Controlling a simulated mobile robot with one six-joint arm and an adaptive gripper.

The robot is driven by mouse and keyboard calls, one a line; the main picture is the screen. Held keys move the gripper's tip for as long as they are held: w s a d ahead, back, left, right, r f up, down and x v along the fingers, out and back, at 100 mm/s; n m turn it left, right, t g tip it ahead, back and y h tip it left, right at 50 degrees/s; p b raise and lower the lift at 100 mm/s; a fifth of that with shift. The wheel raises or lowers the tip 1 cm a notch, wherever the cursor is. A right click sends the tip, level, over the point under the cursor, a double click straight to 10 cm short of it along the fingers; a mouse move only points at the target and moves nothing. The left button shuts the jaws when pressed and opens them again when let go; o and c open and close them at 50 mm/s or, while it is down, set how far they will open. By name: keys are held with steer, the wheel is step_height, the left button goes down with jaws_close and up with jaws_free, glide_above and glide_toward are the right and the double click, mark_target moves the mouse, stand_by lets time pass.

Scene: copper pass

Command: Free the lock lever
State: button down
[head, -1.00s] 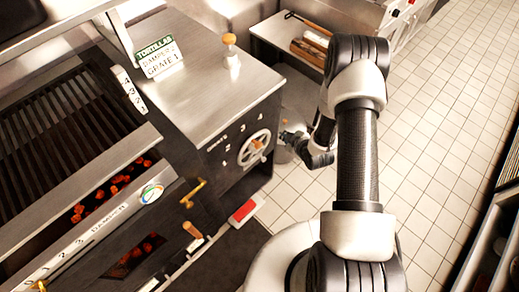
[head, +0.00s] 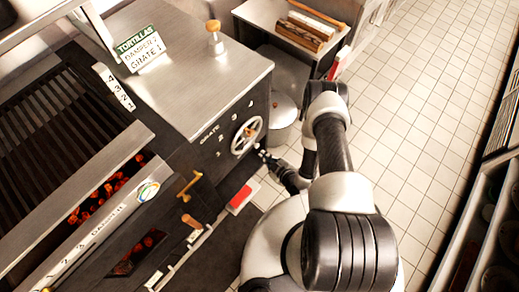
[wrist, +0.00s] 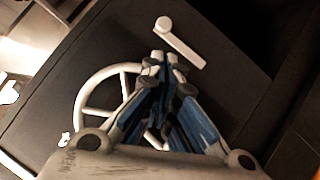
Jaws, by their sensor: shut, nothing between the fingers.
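A small pale metal lever (wrist: 182,45) with a round hub at one end lies slanted on the dark panel in the wrist view; I take it as the lock lever. I cannot make it out in the head view. The spoked handwheel (wrist: 83,96) is behind and left of my fingers; it also shows in the head view (head: 236,149) on the grate cabinet's dark side. My gripper (wrist: 164,58) is shut and empty. Its tips appear just below the lever in the picture; I cannot tell whether they touch it. In the head view my gripper (head: 261,152) is close beside the wheel.
The steel cabinet top (head: 185,85) carries a knobbed post (head: 215,40) and a tortillas sign (head: 140,48). Brass handles (head: 189,184) and glowing coals (head: 95,200) are at the left. A steel pot (head: 283,112) stands behind my gripper. Tiled floor (head: 420,110) is clear at right.

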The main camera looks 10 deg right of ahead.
mark_target(256, 147)
steer(key=b+x, duration=0.3)
steer(key=x, duration=0.6)
steer(key=shift+w+a+f, duration=0.1)
steer(key=shift+w, duration=0.2)
steer(key=shift+s, duration=0.15)
